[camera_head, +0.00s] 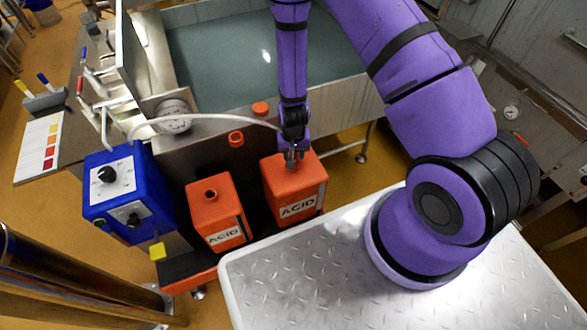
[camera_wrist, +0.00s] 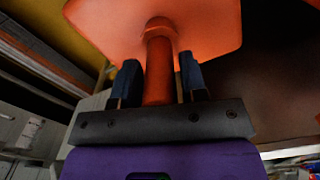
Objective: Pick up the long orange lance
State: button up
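The orange lance (camera_wrist: 158,72) shows in the wrist view as a slim upright rod with a wider collar, against the orange top of a canister. My gripper (camera_wrist: 158,85) is open, with one dark finger on each side of the lance. Narrow gaps show between the rod and the fingers. In the head view my gripper (camera_head: 290,158) points down over the top of the right orange ACID canister (camera_head: 298,190). There the lance is mostly hidden by my gripper, and a white hose (camera_head: 205,117) runs to that spot.
A second ACID canister (camera_head: 211,210) with an open neck stands to the left. A blue control box (camera_head: 125,195) with dials is further left. Two orange caps (camera_head: 236,139) lie behind the canisters. A steel vat (camera_head: 215,55) of greenish liquid stands behind.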

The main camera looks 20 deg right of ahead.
grip_shut()
jog(key=shift+r, duration=0.1)
notch_tip(320, 180, up, 28)
dwell(1.2)
